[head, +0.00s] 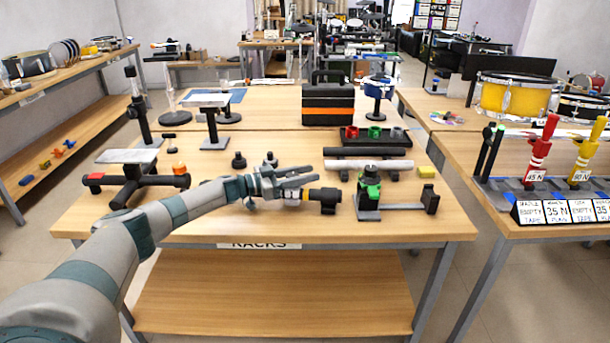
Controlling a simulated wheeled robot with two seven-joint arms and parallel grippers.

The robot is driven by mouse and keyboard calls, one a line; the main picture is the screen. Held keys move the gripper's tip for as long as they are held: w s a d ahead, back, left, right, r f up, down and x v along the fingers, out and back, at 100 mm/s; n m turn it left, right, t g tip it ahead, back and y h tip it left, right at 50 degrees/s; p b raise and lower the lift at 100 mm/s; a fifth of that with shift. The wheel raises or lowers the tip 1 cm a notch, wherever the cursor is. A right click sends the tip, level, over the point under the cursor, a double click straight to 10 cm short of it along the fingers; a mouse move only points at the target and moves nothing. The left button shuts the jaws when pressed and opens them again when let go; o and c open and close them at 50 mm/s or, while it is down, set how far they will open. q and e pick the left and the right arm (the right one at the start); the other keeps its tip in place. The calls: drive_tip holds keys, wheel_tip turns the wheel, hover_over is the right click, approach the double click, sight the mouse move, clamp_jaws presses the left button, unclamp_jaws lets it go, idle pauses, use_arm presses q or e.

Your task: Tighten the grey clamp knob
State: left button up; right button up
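My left gripper (314,180) reaches in from the left over the front middle of the table. Its two grey fingers look parted, with nothing visible between them. Just past the fingertips is a dark cylinder (329,200) with an orange-yellow band near its left end. I cannot tell whether the fingers touch it. To its right stands a black and green clamp-like fixture (369,192) on a grey base, with a bar running right to a black upright block (431,200). I cannot single out a grey knob at this size. My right gripper is not in view.
Black stands (136,182) fill the left. The table's front strip is mostly clear.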

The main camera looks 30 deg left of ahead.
use_arm(q)
drive_tip(key=o, duration=0.4)
drive_tip(key=shift+d, duration=0.1)
drive_tip(key=shift+c, duration=0.2)
drive_tip(key=shift+s+a+f, duration=0.1)
drive_tip(key=shift+s+a, duration=0.25)
drive_tip(key=b+v, duration=0.2)
drive_tip(key=v, duration=1.4)
drive_tip(key=shift+a, duration=0.15)
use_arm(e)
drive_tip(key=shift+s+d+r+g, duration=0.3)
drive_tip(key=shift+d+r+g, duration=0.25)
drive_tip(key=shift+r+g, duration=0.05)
use_arm(q)
drive_tip(key=shift+s, duration=0.15)
